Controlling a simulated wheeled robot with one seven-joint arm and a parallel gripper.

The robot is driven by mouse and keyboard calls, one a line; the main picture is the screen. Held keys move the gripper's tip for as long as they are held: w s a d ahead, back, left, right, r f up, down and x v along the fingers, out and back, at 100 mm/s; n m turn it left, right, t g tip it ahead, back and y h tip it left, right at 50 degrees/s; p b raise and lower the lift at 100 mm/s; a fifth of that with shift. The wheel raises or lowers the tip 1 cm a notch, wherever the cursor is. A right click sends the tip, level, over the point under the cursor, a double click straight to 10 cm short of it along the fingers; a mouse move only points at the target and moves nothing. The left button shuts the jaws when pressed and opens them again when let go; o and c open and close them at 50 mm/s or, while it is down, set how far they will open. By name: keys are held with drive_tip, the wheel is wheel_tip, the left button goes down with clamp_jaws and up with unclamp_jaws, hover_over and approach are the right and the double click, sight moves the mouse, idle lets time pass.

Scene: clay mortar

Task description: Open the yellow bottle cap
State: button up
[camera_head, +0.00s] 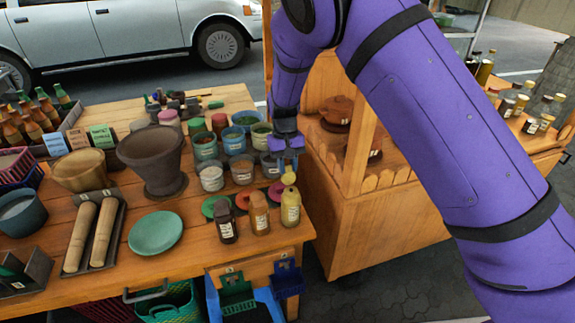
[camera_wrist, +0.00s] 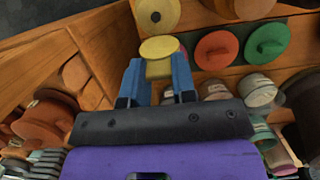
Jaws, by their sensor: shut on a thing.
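The yellow bottle (camera_head: 291,209) stands upright at the table's front right corner, at the right end of a row of three bottles. The yellow cap (camera_head: 289,178) is just above its top in the head view. My gripper (camera_head: 287,155) points down with its blue fingers shut on the cap. In the wrist view, the cap (camera_wrist: 158,47) sits between the fingertips (camera_wrist: 158,72). The yellow bottle also shows there (camera_wrist: 168,15) with a small dark spot at its centre, apart from the cap in the picture. The size of the gap is hard to tell.
An orange bottle (camera_head: 259,212) and a dark bottle (camera_head: 225,222) stand close on the left. Coloured lids (camera_head: 215,205) and several open jars (camera_head: 211,177) lie behind them. A wooden stand (camera_head: 350,235) is close on the right. A green plate (camera_head: 156,232) lies left.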

drive_tip(key=shift+s+f, duration=0.15)
drive_tip(key=o, duration=0.9)
drive_tip(key=v, duration=1.1)
